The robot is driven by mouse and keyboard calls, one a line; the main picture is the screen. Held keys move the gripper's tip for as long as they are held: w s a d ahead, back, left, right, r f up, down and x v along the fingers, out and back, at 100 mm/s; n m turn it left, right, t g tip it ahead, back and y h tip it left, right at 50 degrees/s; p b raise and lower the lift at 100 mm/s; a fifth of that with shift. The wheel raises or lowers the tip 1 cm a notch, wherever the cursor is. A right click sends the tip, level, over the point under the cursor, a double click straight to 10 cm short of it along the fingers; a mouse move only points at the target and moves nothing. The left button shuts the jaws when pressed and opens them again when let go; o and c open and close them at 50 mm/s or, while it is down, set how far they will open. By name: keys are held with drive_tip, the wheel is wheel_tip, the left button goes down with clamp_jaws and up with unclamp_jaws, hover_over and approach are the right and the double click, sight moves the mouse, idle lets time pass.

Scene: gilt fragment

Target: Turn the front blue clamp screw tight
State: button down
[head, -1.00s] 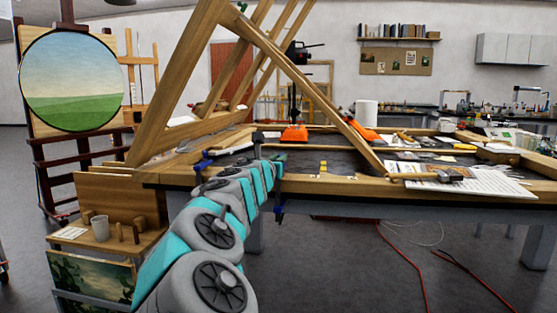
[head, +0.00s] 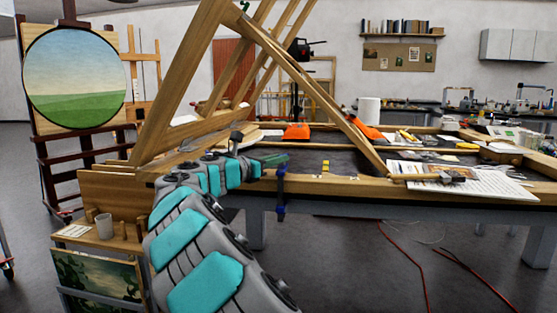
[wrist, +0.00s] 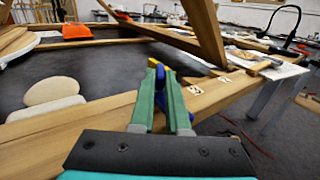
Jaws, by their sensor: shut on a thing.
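The front blue clamp (head: 281,190) stands upright on the front wooden rail of the worktable (head: 345,188), its lower part hanging below the edge. My gripper (head: 284,159) reaches from the left to the clamp's top. In the wrist view, my gripper's green fingers (wrist: 161,75) are close together on the blue clamp (wrist: 171,76) over the rail. A little yellow shows at the fingertips. The fingers hide most of the clamp's upper part, so I cannot tell which piece they grip.
A slanted wooden easel frame (head: 315,90) rises over the table. Papers (head: 485,185) and a hammer lie on the right of the rail. A side shelf with a cup (head: 104,226) stands left of my arm. Red cables (head: 405,265) lie on the floor.

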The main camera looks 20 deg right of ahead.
drive_tip(key=shift+w+f+m+g+h, duration=0.15)
drive_tip(key=shift+m+g+h, duration=0.1)
drive_tip(key=shift+m+g, duration=0.4)
drive_tip(key=shift+w+m+g+h, duration=0.15)
drive_tip(key=shift+m+g+h, duration=0.15)
drive_tip(key=shift+g, duration=0.55)
drive_tip(key=shift+a+m+g, duration=0.15)
drive_tip(key=shift+m+g, duration=0.1)
drive_tip(key=shift+g, duration=0.35)
drive_tip(key=shift+w+m+g, duration=0.1)
drive_tip(key=shift+m+g, duration=0.4)
drive_tip(key=shift+g, duration=0.2)
drive_tip(key=shift+m+g, duration=0.4)
drive_tip(key=c, duration=0.9)
unclamp_jaws()
